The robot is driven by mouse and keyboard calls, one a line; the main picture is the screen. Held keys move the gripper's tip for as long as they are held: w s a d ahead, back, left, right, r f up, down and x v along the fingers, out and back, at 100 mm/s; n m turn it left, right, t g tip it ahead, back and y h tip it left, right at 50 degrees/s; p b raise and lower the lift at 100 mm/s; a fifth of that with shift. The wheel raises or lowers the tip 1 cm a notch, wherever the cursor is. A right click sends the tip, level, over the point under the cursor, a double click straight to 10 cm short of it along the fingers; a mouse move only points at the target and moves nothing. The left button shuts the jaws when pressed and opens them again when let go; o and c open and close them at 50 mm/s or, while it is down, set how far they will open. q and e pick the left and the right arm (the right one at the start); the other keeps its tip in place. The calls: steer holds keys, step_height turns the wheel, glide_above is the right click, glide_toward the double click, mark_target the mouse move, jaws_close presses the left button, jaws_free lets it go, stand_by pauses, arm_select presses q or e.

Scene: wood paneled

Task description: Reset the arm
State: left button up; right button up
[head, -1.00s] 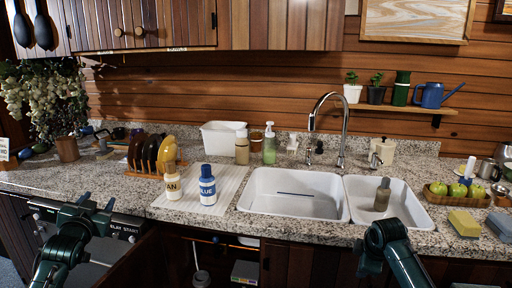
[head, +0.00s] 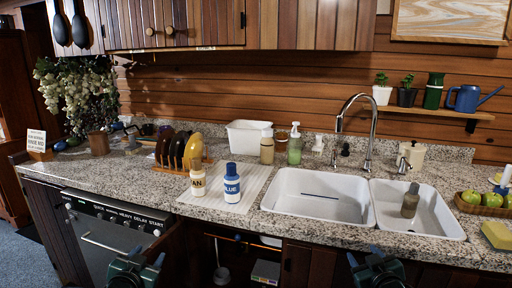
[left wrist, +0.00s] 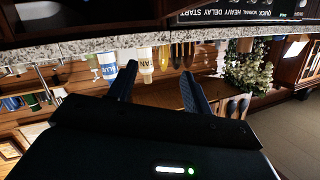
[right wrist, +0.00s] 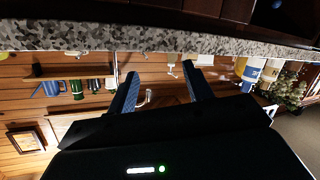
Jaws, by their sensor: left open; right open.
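My left arm (head: 135,271) and my right arm (head: 374,271) show at the bottom edge of the head view, in front of the counter and below its top. In the left wrist view my left gripper (left wrist: 158,68) has its two fingers apart with nothing between them. In the right wrist view my right gripper (right wrist: 160,68) is also spread and empty. Both wrist views are turned upside down, with the counter edge across the top.
The granite counter (head: 110,180) holds a blue-labelled bottle (head: 232,184), a tan-labelled bottle (head: 197,180), a plate rack and a double sink (head: 318,192). The dishwasher (head: 100,245) is below left. A cabinet under the sink looks open. Floor shows at far left.

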arm_select(q)
steer(key=s+d+f+g+h, duration=0.1)
steer(key=s+d+f, duration=0.3)
steer(key=s, duration=0.6)
steer(key=s+d+f+g+h, duration=0.1)
steer(key=s+d+f, duration=0.4)
steer(key=s, duration=0.6)
steer(key=s+d+f+g+h, duration=0.1)
steer(key=s+d+f, duration=0.3)
steer(key=s, duration=0.6)
steer(key=shift+s+d+f+n+g, duration=0.2)
steer(key=shift+d+f+n+g, duration=0.15)
steer(key=shift+d+g, duration=0.45)
arm_select(e)
steer(key=s+a+f+g+y, duration=0.1)
steer(key=s+a+f, duration=0.3)
steer(key=s, duration=0.6)
steer(key=s+a+f+g+y, duration=0.1)
steer(key=s+a+f, duration=0.4)
steer(key=s, duration=0.6)
steer(key=s+a+f+g+y, duration=0.1)
steer(key=s+a+f, duration=0.3)
steer(key=s, duration=0.6)
steer(key=shift+s+a+f+m+g, duration=0.35)
steer(key=shift+a+g, duration=0.3)
steer(key=shift+g, duration=0.25)
